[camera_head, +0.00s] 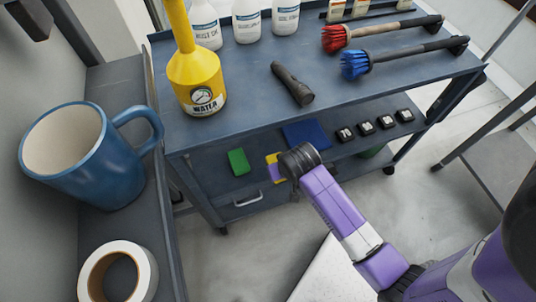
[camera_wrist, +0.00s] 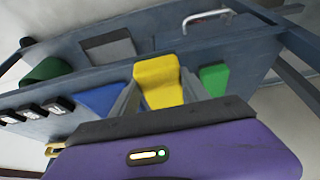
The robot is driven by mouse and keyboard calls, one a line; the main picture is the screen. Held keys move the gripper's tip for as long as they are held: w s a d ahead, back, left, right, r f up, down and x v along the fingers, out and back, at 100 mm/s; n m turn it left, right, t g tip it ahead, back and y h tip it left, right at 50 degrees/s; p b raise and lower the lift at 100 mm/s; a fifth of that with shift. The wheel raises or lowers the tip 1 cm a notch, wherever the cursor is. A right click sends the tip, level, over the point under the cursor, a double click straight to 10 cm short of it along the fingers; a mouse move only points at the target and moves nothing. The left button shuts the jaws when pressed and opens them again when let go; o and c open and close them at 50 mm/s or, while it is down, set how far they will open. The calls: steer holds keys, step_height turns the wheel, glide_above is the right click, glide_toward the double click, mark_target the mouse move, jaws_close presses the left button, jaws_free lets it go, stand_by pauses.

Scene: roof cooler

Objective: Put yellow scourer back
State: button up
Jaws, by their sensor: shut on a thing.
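The yellow scourer (camera_wrist: 158,82) is held between the two fingers of my gripper (camera_wrist: 160,98) in the wrist view. In the head view a small part of the scourer (camera_head: 273,167) shows beside my wrist, which hides most of my gripper (camera_head: 288,172). The scourer is at the lower shelf (camera_head: 215,185) of the blue-grey cart, between a green scourer (camera_head: 238,161) and a blue cloth or pad (camera_head: 306,135). The green one (camera_wrist: 213,79) and the blue one (camera_wrist: 98,101) also show in the wrist view. I cannot tell whether the yellow scourer touches the shelf.
The cart's top shelf (camera_head: 270,110) overhangs the lower one and carries a yellow water bottle (camera_head: 196,80), a dark torch-like object (camera_head: 292,83), and red and blue brushes. Several small black-and-white items (camera_head: 365,128) sit right on the lower shelf. A blue mug (camera_head: 75,155) stands left.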

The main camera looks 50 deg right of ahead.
mark_target(273, 158)
steer(key=w+d+f, duration=0.1)
steer(key=w, duration=0.1)
steer(key=w+d+f, duration=0.1)
steer(key=w+d+f+b, duration=0.1)
steer(key=w, duration=0.1)
steer(key=shift+w+d+f, duration=0.3)
steer(key=shift+d, duration=0.1)
steer(key=shift+w+d+f+b, duration=0.3)
steer(key=shift+w+d+f, duration=0.2)
steer(key=shift+w+f, duration=0.15)
steer(key=shift+w+d+f+b, duration=0.3)
steer(key=shift+w+d+f, duration=0.2)
steer(key=shift+w, duration=0.2)
steer(key=shift+f, duration=0.2)
steer(key=o, duration=1.4)
steer(key=shift+a, duration=0.1)
steer(key=shift+r, duration=0.15)
